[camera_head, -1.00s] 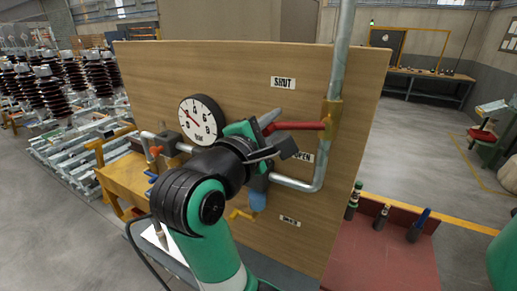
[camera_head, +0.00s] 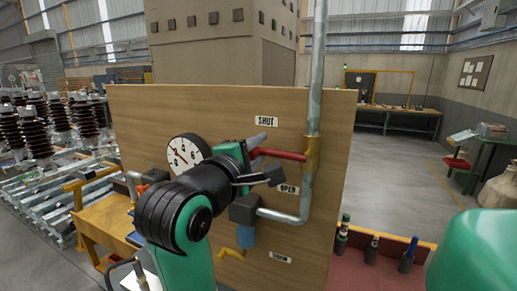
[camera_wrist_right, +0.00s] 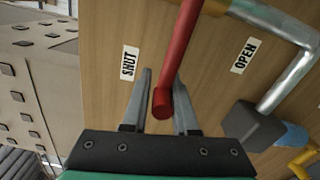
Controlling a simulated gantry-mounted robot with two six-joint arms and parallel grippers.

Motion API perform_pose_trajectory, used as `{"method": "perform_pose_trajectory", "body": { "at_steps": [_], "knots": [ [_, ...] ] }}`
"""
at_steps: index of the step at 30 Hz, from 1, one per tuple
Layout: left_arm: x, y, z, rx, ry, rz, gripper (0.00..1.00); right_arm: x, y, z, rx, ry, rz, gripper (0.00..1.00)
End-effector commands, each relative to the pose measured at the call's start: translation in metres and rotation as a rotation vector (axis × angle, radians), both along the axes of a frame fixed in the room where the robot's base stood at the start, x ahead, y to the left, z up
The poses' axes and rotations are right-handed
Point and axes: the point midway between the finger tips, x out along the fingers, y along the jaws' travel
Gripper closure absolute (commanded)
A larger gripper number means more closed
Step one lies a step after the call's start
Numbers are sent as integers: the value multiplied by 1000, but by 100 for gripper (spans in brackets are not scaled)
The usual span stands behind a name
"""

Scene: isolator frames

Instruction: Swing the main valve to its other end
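The main valve's red lever (camera_head: 283,154) points left, roughly level, from its brass body (camera_head: 312,153) on the vertical pipe. It lies between the SHUT label (camera_head: 266,121) above and the OPEN label (camera_head: 288,189) below. My right gripper (camera_head: 264,156) is at the lever's free end, partly hidden by its own wrist. In the right wrist view, the red lever (camera_wrist_right: 178,60) passes between the two fingers of my right gripper (camera_wrist_right: 162,80). The fingers are apart, with a gap visible on the SHUT side; the other finger is close to the lever, contact unclear. My left gripper is not in view.
A round gauge (camera_head: 187,153) is on the wooden panel (camera_head: 135,115) to the left. Below the lever are a pipe bend (camera_head: 290,214), a grey block (camera_head: 244,208) and a yellow handle (camera_head: 232,253).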

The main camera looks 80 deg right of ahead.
Motion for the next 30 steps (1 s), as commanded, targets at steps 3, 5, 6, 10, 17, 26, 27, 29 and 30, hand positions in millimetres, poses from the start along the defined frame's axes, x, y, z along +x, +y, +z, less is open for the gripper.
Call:
{"method": "perform_pose_trajectory", "body": {
  "at_steps": [3, 5, 6, 10, 17, 26, 27, 29, 30],
  "knots": [
    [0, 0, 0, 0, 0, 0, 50, 0, 0, 1, -2, -2, -1, 52],
    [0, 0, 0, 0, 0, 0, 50, 0, 0, 1, 0, -1, 0, 48],
    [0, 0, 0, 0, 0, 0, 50, 0, 0, 1, 0, -1, 0, 48],
    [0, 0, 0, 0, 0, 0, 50, 0, 0, 0, 1, 0, 0, 48],
    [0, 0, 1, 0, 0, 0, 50, 5, 13, 0, 2, 0, 5, 48],
    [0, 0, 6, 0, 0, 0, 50, 24, 80, 1, 1, 2, 6, 48],
    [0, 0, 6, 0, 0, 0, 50, 26, 88, 1, 1, 2, 6, 48],
    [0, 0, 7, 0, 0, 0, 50, 29, 97, 1, 1, 2, 4, 48],
    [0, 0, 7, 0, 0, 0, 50, 30, 102, 1, 1, 1, 3, 48]
  ]
}}
